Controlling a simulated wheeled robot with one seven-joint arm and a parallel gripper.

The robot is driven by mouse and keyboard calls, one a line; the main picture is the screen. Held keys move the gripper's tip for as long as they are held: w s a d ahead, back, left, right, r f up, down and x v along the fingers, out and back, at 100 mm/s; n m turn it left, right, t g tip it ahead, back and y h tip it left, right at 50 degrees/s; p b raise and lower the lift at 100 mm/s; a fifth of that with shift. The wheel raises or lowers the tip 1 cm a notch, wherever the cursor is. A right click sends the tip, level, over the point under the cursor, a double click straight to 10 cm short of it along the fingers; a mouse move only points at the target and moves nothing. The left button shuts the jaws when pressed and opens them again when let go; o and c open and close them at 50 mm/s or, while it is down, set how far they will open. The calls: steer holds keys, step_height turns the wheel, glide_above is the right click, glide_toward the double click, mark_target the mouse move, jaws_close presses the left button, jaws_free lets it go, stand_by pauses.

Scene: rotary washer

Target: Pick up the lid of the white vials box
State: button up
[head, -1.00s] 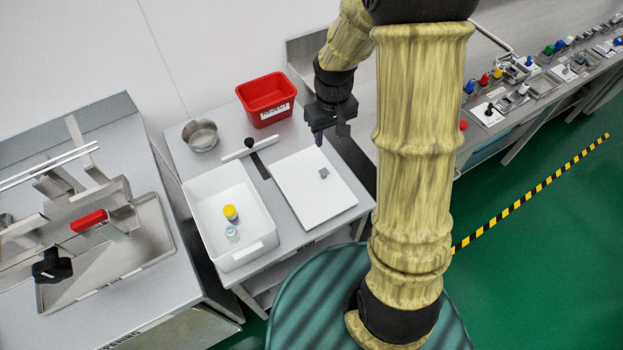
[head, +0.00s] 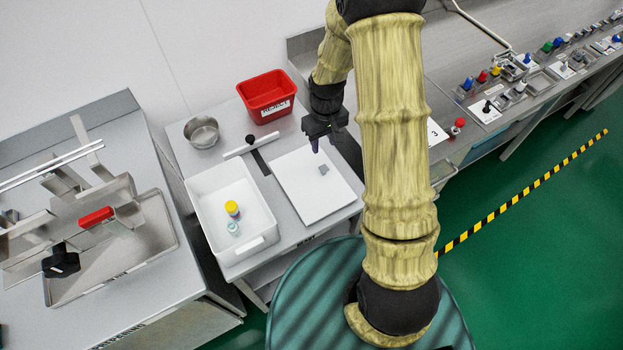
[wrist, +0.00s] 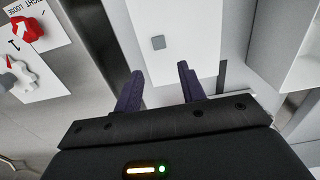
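The lid is a flat white panel (head: 310,207) with a small grey square handle (head: 323,169), lying on the steel table. It also shows in the wrist view (wrist: 178,20), with the handle (wrist: 158,42) beyond my fingertips. To its left stands the white box (head: 264,242), uncovered, holding a yellow-capped vial (head: 232,208) and a pale blue-white vial (head: 233,228). My gripper (head: 315,147) is above the lid's far part, close to the handle in the picture. In the wrist view my gripper (wrist: 161,75) has its two dark fingers apart with nothing between them.
A red bin (head: 266,97) and a steel bowl (head: 201,132) stand behind the box. A white bar with a black knob (head: 249,140) lies behind the box and lid. A steel machine (head: 100,225) is at left, and a bench with coloured knobs (head: 495,95) at right.

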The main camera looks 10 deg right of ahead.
steer(key=p, duration=0.1)
glide_above(324, 168)
steer(key=f, duration=0.6)
steer(key=shift+w+a+f, duration=0.15)
steer(key=shift+w+f, duration=0.05)
steer(key=shift+f, duration=0.05)
steer(key=shift+f, duration=0.1)
steer(key=shift+s+f+p, duration=0.1)
steer(key=shift+f+p, duration=0.2)
steer(key=shift+p, duration=0.15)
steer(key=shift+s+f+p, duration=0.1)
steer(key=shift+f+p, duration=0.65)
steer(key=shift+f, duration=1.45)
steer(key=shift+c, duration=0.4)
jaws_close()
